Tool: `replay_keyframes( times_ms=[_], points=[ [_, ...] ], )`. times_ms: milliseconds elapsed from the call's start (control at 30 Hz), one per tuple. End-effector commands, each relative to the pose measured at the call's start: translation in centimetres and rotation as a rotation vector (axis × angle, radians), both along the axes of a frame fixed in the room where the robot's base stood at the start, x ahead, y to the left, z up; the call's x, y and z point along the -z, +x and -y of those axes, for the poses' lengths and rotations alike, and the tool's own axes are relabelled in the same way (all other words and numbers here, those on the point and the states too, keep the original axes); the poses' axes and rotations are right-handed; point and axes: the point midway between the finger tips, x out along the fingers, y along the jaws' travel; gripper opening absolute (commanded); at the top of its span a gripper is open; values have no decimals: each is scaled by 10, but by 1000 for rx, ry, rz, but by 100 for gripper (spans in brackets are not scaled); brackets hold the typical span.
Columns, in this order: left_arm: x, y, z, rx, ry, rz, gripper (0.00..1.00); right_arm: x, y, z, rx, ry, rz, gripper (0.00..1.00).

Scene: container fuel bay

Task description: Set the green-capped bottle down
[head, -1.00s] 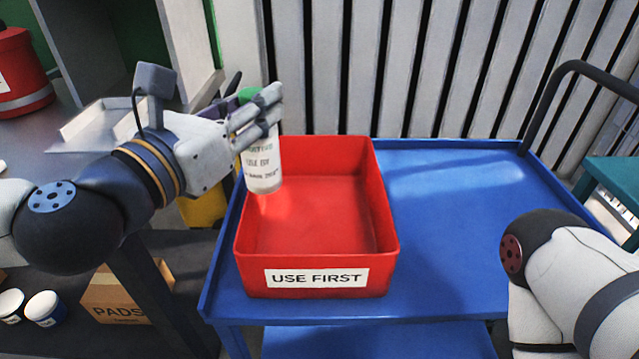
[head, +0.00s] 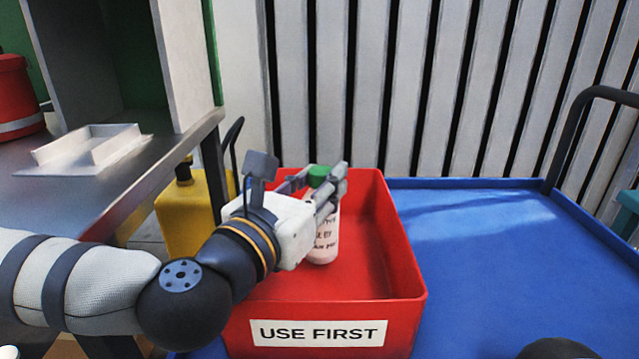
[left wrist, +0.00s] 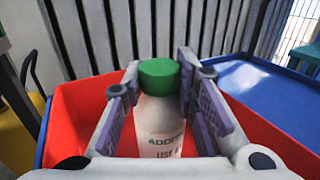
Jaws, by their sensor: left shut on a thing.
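The green-capped bottle (head: 323,236) is white with a printed label. It is upright within the red bin marked "USE FIRST" (head: 405,290); I cannot tell whether its base touches the bin floor. My left gripper (head: 332,190) is shut on the bottle's upper part, just below the cap. In the left wrist view the bottle (left wrist: 160,120) stands between the two finger pads (left wrist: 162,105), with the red bin (left wrist: 75,110) around it. My right gripper is not in view.
The red bin rests on a blue cart (head: 480,260), whose right part is clear. A metal bench (head: 60,190) with a shallow white tray (head: 90,150) is at left. A yellow container (head: 185,215) stands between bench and cart. A slatted wall is behind.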

Motion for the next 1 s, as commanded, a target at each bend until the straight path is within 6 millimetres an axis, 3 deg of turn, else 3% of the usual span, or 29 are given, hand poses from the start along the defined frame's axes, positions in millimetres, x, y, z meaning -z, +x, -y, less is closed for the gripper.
replay_keyframes(
  times_ms=[367, 400, 467, 500, 767, 900, 1000],
  points=[
    [10, 0, 0, 0, 0, 0, 0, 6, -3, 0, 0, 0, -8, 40],
    [11, 0, 0, 0, 1, -2, 31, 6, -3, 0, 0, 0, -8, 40],
    [10, 0, 0, 0, 0, -1, 45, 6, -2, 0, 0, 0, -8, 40],
    [10, 0, 0, 0, 0, -1, 46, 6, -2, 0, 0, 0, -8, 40],
    [10, 0, 0, 0, 0, -1, 46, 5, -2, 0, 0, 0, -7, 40],
    [-9, 0, 0, 0, 0, 5, 46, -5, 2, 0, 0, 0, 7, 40],
    [-2, -20, -10, 2, 0, -2, 46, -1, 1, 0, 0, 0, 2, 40]
  ],
)
